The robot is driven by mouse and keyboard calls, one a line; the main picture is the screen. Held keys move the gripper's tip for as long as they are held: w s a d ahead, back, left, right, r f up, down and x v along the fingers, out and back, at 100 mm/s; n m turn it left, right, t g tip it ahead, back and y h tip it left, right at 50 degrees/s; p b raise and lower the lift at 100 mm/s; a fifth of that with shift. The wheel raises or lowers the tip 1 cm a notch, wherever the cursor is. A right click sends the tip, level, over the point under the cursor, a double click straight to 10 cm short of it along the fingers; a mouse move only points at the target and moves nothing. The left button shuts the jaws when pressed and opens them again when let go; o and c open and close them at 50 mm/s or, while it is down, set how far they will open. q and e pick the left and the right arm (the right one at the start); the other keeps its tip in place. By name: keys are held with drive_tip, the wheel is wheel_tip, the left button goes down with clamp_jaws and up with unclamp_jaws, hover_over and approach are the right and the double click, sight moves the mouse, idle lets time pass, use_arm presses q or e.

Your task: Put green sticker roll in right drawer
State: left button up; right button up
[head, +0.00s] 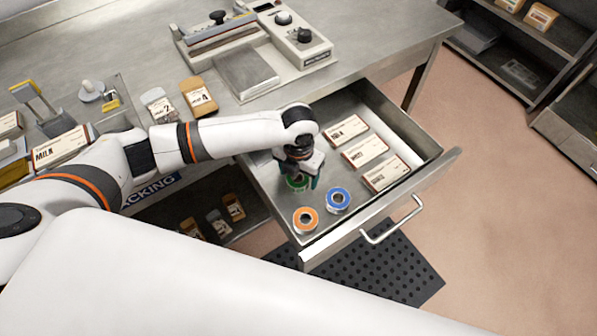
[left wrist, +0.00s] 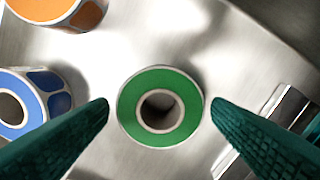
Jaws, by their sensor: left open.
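The green sticker roll (left wrist: 133,101) lies flat on the metal floor of the open right drawer, between the two fingers of my left gripper (left wrist: 160,110) in the left wrist view. The fingers are apart, with a gap on each side of the roll. In the head view the green roll (head: 296,183) shows partly under my left gripper (head: 306,178), which points down into the drawer (head: 431,172). My right gripper is not in view.
An orange roll (head: 306,219) and a blue roll (head: 338,200) lie near the green one. Several labelled boxes (head: 366,152) line the drawer's right part. A sealing machine (head: 250,72) stands on the metal table (head: 362,30). Shelves (head: 510,60) stand at the far right.

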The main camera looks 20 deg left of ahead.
use_arm(q)
wheel_tip(320, 180, up, 12)
drive_tip(key=shift+r, duration=0.15)
idle(0.3)
idle(0.4)
